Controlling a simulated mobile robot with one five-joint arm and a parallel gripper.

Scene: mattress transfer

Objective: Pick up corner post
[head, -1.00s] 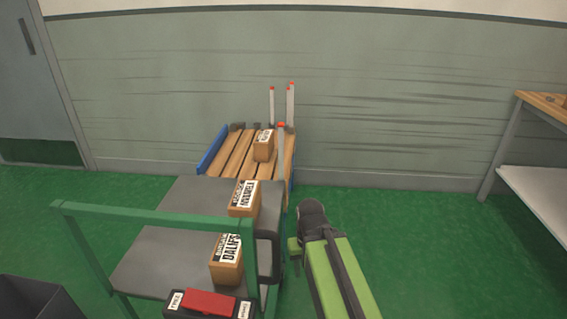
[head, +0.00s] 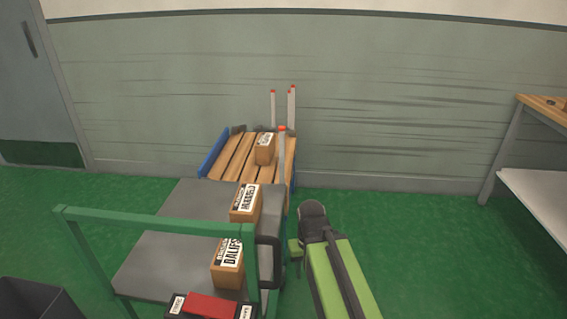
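Several slim grey corner posts with red tips stand upright at the wooden-slatted pallet. One post (head: 282,155) rises at its near right corner. Another post (head: 273,110) and a close-set pair of posts (head: 291,112) stand farther back, against the wall. My green arm reaches up from the bottom, right of the trolley, and ends in view at a dark rounded joint. I cannot make out my gripper's fingers, and no post is seen held.
The pallet (head: 228,157) has blue sides and carries a carton (head: 264,149). A green-framed trolley (head: 150,222) in front holds a carton (head: 246,203), another carton (head: 229,263) and a red-and-black case (head: 212,305). A workbench (head: 545,190) stands right. Green floor (head: 400,240) is clear between.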

